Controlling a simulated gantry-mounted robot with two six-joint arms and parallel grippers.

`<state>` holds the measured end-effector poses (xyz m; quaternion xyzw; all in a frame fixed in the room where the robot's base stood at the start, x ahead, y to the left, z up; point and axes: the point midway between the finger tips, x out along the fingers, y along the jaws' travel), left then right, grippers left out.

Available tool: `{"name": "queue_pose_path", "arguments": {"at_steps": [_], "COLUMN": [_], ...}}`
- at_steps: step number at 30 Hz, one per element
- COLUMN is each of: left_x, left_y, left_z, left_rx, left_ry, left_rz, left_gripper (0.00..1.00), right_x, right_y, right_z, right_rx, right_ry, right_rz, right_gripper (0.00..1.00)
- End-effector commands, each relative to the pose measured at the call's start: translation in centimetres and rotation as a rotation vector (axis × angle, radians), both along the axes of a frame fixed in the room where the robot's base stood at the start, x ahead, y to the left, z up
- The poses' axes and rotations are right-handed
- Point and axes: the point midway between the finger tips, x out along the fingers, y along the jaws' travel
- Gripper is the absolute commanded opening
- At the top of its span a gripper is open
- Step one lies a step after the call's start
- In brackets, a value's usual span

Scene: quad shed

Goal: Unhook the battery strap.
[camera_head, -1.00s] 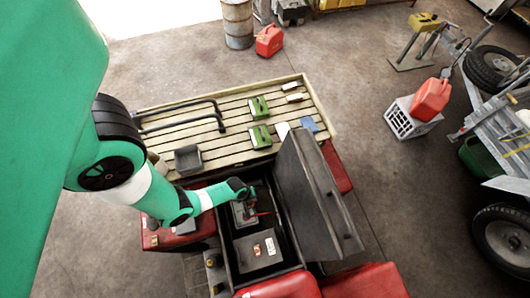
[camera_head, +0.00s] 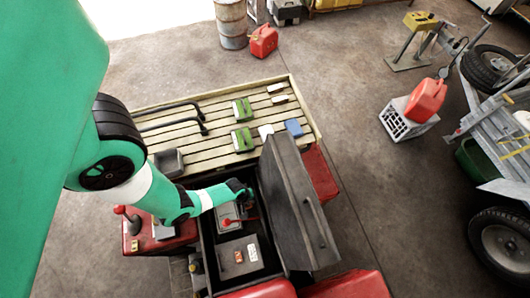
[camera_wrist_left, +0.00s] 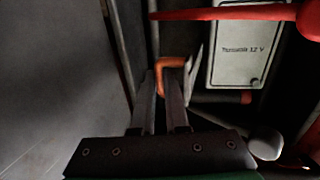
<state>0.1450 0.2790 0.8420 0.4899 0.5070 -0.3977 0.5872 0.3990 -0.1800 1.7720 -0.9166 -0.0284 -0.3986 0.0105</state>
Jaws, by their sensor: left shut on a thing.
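My left gripper (camera_wrist_left: 162,85) reaches into the open dark box and is shut on an orange hook-like piece of the battery strap (camera_wrist_left: 176,62). The piece sits at the fingertips; the exact grip is partly hidden. In the head view the gripper (camera_head: 243,200) is small and dark over the box's far end. The battery (camera_wrist_left: 240,45), a pale block with "12 V" printed on it, lies just right of the hook. A dark band with a reddish end (camera_wrist_left: 246,97) runs along the battery's near side. My right gripper is not in view.
The box's raised dark lid (camera_head: 297,205) stands close on the right. A red rod (camera_wrist_left: 225,13) crosses above the battery. The slatted rack (camera_head: 190,127) behind holds green boxes and a grey tray.

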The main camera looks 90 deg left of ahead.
Motion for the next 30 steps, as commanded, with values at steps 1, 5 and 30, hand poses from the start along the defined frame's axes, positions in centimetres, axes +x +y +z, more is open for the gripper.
{"name": "queue_pose_path", "arguments": {"at_steps": [1,5,30], "left_x": [1.25,1.28,1.08], "left_y": [0.79,0.79,0.72], "left_z": [0.21,0.16,0.58], "left_rx": [0.018,0.018,0.018], "left_ry": [-0.031,-0.032,-0.029], "left_rz": [0.003,0.004,0.002], "left_gripper": [0.0,0.0,0.42], "right_x": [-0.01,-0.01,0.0], "right_y": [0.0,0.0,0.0], "right_z": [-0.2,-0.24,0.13], "right_rx": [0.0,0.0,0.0], "right_ry": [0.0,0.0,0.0], "right_rz": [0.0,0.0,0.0], "right_gripper": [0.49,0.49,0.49]}}
